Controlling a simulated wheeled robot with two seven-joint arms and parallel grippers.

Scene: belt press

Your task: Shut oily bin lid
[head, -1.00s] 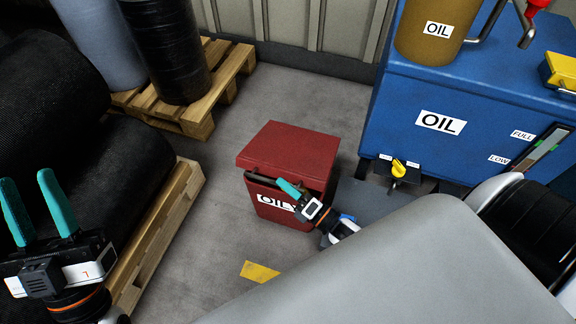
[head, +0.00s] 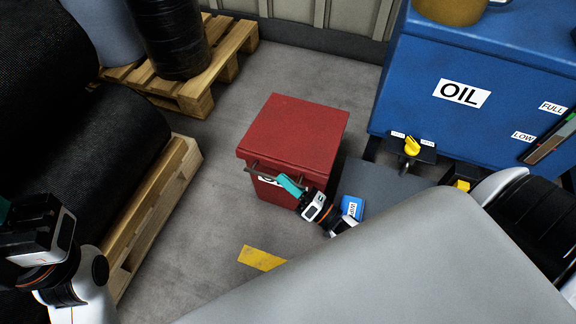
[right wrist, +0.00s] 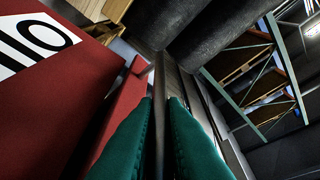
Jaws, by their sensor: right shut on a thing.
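The red oily bin (head: 270,190) stands on the floor in mid-view, its label partly covered. Its red lid (head: 295,128) lies nearly flat over the box; I cannot tell whether a thin gap remains at the front. A dark bar handle (head: 262,168) runs along the lid's front edge. My right gripper (head: 287,183) is shut on this handle. In the right wrist view, the green fingers (right wrist: 165,110) lie either side of the handle bar (right wrist: 158,85), beside the red bin (right wrist: 45,100). My left gripper (head: 4,212) is cut off at the left edge, so its jaws are mostly hidden.
A blue oil tank (head: 470,70) with a yellow valve (head: 411,146) stands right of the bin. Pallets (head: 205,95) with dark rolls are at the left and back left. A grey surface (head: 400,270) fills the lower right. Floor left of the bin is clear.

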